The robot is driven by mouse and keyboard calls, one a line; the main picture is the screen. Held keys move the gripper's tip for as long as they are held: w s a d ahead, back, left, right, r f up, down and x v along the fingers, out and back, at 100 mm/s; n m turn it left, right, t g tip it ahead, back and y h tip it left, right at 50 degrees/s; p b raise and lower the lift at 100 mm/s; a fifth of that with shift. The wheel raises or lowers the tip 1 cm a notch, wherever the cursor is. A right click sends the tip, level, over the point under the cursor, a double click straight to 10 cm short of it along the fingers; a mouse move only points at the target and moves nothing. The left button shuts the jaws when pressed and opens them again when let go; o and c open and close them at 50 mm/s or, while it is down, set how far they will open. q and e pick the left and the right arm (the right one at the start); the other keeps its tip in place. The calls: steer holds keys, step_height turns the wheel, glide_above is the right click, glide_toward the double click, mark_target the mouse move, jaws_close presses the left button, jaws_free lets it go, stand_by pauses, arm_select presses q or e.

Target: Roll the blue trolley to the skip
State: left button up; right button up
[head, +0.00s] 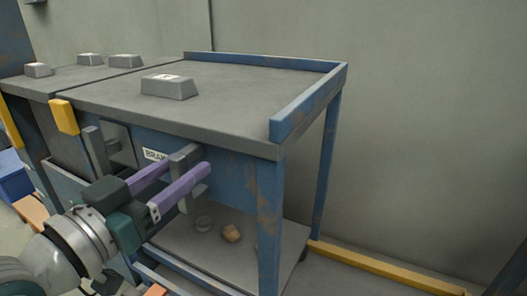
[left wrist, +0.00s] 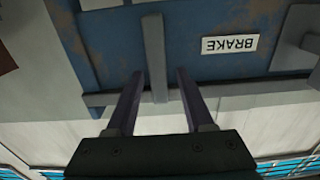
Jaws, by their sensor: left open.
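The blue trolley (head: 268,205) has a grey top (head: 240,85) with a raised blue rim on its far and right sides. A white BRAKE label (head: 155,154) is on its front; it also shows upside down in the left wrist view (left wrist: 230,45). A grey brake lever (head: 184,160) stands out beside the label. My left gripper (head: 178,172) is open, its two purple fingers pointing at the trolley front. In the left wrist view the lever's upright bar (left wrist: 154,55) lies between the fingers' lines, apart from both. My right gripper and the skip are not in view.
A grey ingot (head: 169,87) sits on the trolley top. Several more lie on the left. A yellow strip (head: 385,270) runs along the wall foot, right.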

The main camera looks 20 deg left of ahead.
arm_select(q)
jaws_close()
stand_by(0.5)
stand_by(1.0)
